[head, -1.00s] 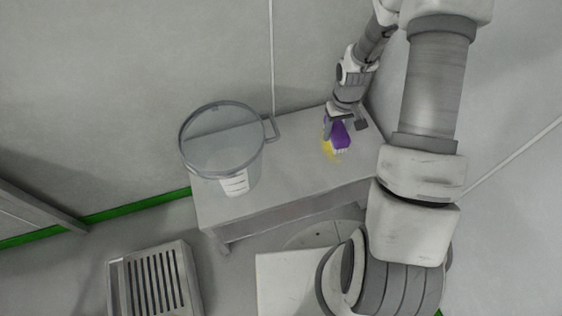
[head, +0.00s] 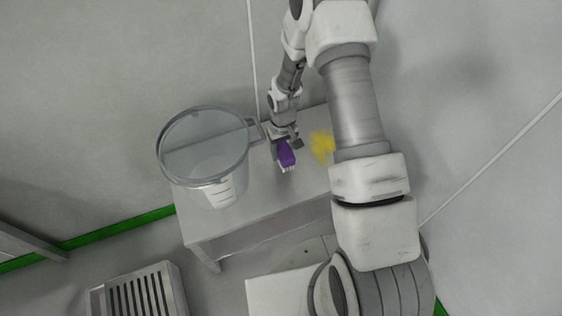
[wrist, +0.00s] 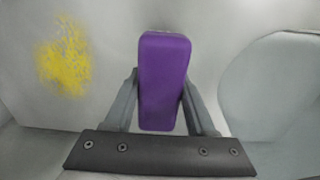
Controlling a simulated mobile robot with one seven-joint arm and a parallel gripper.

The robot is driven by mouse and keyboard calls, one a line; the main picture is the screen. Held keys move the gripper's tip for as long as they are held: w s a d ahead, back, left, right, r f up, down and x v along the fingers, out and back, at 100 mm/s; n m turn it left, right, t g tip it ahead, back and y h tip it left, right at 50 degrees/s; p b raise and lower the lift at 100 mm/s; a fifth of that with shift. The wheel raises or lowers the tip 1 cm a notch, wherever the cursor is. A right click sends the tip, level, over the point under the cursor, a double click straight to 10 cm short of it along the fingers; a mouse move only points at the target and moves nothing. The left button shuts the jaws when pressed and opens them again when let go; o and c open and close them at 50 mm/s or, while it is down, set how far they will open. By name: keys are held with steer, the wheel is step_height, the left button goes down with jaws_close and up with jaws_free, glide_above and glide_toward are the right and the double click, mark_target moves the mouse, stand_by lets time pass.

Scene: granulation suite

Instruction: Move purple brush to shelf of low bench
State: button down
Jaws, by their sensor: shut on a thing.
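My gripper (head: 285,146) is shut on the purple brush (head: 287,155), with its pale bristles facing down and toward the front. In the wrist view the purple brush (wrist: 164,82) sits between both fingers. The brush is over the top of the low bench (head: 255,195), right of the clear bucket; whether it touches the top I cannot tell. The bench's lower shelf is hidden under the top in these views.
A clear bucket (head: 205,160) with a side handle stands on the bench's left part. A yellow powder patch (head: 322,146) lies on the bench top to the right of the brush. A slotted metal unit (head: 140,292) is on the floor at lower left.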

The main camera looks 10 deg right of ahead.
steer(key=shift+w+a+f, duration=0.1)
steer(key=shift+a+f, duration=0.1)
steer(key=shift+f, duration=0.05)
steer(key=shift+f+b, duration=0.85)
steer(key=shift+f, duration=1.05)
steer(key=shift+f, duration=0.2)
steer(key=c, duration=0.5)
jaws_free()
